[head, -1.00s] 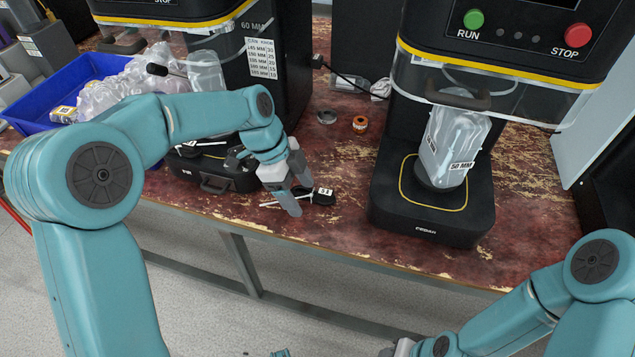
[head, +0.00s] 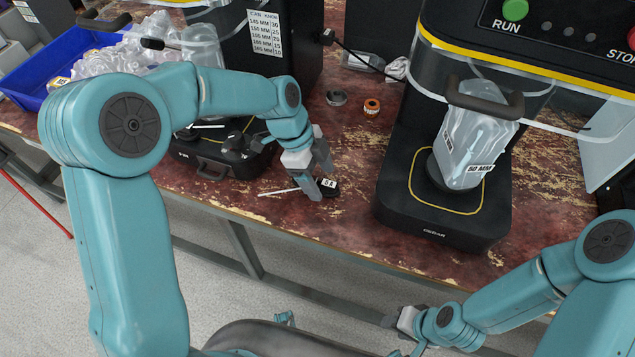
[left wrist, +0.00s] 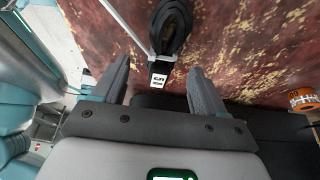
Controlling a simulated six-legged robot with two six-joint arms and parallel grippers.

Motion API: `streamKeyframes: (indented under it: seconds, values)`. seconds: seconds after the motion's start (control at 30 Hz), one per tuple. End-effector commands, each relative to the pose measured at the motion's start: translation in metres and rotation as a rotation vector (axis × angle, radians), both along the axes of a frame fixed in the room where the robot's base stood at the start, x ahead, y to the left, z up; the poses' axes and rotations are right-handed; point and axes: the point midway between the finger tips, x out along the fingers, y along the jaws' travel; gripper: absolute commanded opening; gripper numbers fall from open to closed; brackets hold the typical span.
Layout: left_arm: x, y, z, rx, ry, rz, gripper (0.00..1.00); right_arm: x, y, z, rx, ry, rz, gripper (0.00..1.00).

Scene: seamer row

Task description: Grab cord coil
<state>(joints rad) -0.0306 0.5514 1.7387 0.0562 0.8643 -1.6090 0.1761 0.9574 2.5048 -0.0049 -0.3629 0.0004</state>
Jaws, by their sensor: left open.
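A black oval bundle, which looks like the cord coil (left wrist: 173,24), lies on the worn red bench top. It carries a white printed tag (left wrist: 159,76). In the head view the coil (head: 329,187) is partly hidden behind my left gripper (head: 316,172). In the left wrist view my left gripper (left wrist: 158,72) is open, with the tagged end of the coil between its fingertips and the rest beyond them. Nothing is clasped.
An orange roll (head: 372,106) and a metal ring (head: 336,98) sit behind. A blue bin (head: 30,95) is at far left.

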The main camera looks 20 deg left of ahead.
Motion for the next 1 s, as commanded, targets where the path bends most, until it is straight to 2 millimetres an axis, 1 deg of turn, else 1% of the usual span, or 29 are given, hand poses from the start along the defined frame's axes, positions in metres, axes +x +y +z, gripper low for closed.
streamKeyframes:
  seconds: [0.03, 0.13, 0.43, 0.47, 0.5, 0.57, 0.6, 0.63, 0.67, 0.9, 1.0]
  values:
    - [-0.001, -0.003, -0.007, 0.000, 0.002, -0.001, 0.72, 0.000, 0.000, -0.001, 0.000, 0.000, 0.000, 0.43]
    - [-0.001, -0.006, -0.015, 0.000, 0.002, -0.001, 0.72, 0.000, 0.000, -0.002, 0.000, 0.000, 0.000, 0.43]
    - [0.002, -0.008, -0.019, 0.000, -0.001, 0.000, 0.72, 0.000, 0.000, -0.002, 0.000, 0.000, 0.000, 0.43]
    - [0.002, -0.008, -0.019, 0.000, -0.001, 0.000, 0.69, 0.000, 0.000, -0.002, 0.000, 0.000, 0.000, 0.43]
    - [0.003, -0.008, -0.019, 0.000, -0.001, 0.000, 0.56, 0.000, 0.000, -0.002, 0.000, 0.000, 0.000, 0.43]
    - [0.003, -0.008, -0.019, 0.000, -0.001, 0.000, 0.37, 0.000, 0.000, -0.002, 0.000, 0.000, 0.000, 0.43]
    - [0.003, -0.008, -0.019, 0.000, 0.000, 0.000, 0.23, 0.000, 0.000, -0.002, 0.000, 0.000, 0.000, 0.43]
    - [0.004, -0.008, -0.019, 0.000, 0.000, 0.000, 0.14, 0.000, 0.000, -0.002, 0.000, 0.000, 0.000, 0.43]
    - [0.004, -0.008, -0.019, 0.000, 0.000, 0.000, 0.10, 0.000, 0.000, -0.002, 0.000, 0.000, 0.000, 0.43]
    - [0.004, -0.008, -0.018, 0.000, -0.001, 0.000, 0.10, 0.000, 0.000, -0.002, 0.000, 0.000, 0.000, 0.43]
    - [0.004, -0.008, -0.013, 0.000, -0.002, 0.001, 0.10, 0.000, 0.000, -0.001, 0.000, 0.000, 0.000, 0.43]
